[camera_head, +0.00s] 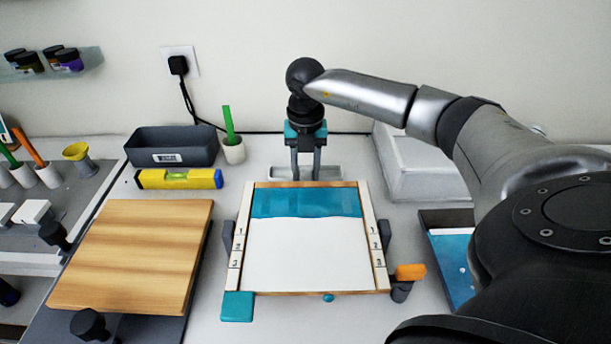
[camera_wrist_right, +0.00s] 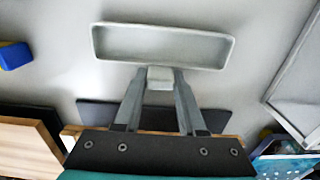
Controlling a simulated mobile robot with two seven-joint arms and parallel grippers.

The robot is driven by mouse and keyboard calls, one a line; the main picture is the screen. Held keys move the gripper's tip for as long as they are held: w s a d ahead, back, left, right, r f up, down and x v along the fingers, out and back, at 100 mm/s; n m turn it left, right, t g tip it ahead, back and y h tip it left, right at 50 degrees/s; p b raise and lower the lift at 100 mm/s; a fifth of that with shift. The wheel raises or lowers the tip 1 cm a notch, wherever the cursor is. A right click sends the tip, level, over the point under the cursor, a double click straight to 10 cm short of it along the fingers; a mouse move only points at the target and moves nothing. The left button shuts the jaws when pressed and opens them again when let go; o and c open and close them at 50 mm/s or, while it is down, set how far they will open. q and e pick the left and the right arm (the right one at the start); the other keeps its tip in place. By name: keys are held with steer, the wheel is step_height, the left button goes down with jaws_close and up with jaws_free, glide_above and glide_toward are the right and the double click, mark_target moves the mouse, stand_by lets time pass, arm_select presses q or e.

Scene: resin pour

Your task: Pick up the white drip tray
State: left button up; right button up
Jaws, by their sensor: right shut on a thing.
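The white drip tray (camera_head: 333,173) is a shallow, long, pale grey-white tray behind the framed panel, near the wall. In the right wrist view the drip tray (camera_wrist_right: 165,46) shows whole and empty, with a small tab on its near side. My right gripper (camera_head: 305,175) points down at the tray. In the wrist view the fingertips of my right gripper (camera_wrist_right: 159,80) are shut on the tab. I cannot tell whether the tray is clear of the bench. My left gripper is not in view.
The framed panel (camera_head: 305,255) with a teal band lies just in front of the tray. A wooden board (camera_head: 135,255), yellow level (camera_head: 180,179) and dark bin (camera_head: 173,147) are to the left. A pale grey box (camera_head: 425,168) stands to the right, near my right arm.

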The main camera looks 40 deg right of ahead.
jaws_close()
